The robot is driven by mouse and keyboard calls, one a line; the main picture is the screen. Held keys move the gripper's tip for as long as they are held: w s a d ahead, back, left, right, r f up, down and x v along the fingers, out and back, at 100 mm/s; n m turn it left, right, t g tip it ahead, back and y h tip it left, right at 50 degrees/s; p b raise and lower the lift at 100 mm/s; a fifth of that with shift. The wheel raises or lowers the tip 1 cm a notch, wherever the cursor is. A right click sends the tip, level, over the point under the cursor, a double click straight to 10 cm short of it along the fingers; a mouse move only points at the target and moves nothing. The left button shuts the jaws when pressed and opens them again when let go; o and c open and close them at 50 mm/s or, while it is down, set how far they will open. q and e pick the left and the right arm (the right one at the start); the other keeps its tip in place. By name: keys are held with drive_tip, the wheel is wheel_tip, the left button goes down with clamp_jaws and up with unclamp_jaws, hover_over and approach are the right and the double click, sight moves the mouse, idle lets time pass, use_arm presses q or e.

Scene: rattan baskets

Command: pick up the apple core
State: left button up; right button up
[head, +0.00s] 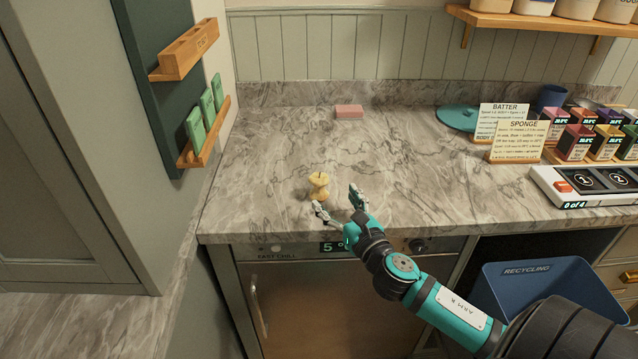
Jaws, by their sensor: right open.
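The apple core (319,186) is pale yellow, narrow in the middle, and stands on the marble counter near its front edge. My right gripper (338,200) is open, with its two fingers spread apart at the counter's front edge. Its left fingertip is close to the base of the core, and its right fingertip is to the right of the core. The core is not between the fingers in a way I can make out; whether a finger touches it I cannot tell. My left gripper is not in view.
A pink block (349,112) lies at the back of the counter. A teal plate (457,118), recipe cards (516,141), small boxes (574,142) and a numbered panel (590,184) stand at the right. A blue recycling bin (540,290) is below. The counter's middle is clear.

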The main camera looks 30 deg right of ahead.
sight(320, 177)
drive_tip(key=w, duration=0.3)
drive_tip(key=shift+w+d, duration=0.2)
drive_tip(key=shift+w, duration=0.05)
drive_tip(key=shift+w+d+r+p, duration=0.1)
drive_tip(key=shift+w+p, duration=0.3)
drive_tip(key=shift+w, duration=0.1)
drive_tip(key=w, duration=0.3)
drive_tip(key=shift+w+d+p, duration=0.2)
drive_tip(key=shift+w+p, duration=0.1)
drive_tip(key=shift+p, duration=0.1)
drive_tip(key=shift+w, duration=0.4)
drive_tip(key=shift+d, duration=0.1)
drive_tip(key=shift+s, duration=0.1)
drive_tip(key=shift+c, duration=0.3)
drive_tip(key=c, duration=1.1)
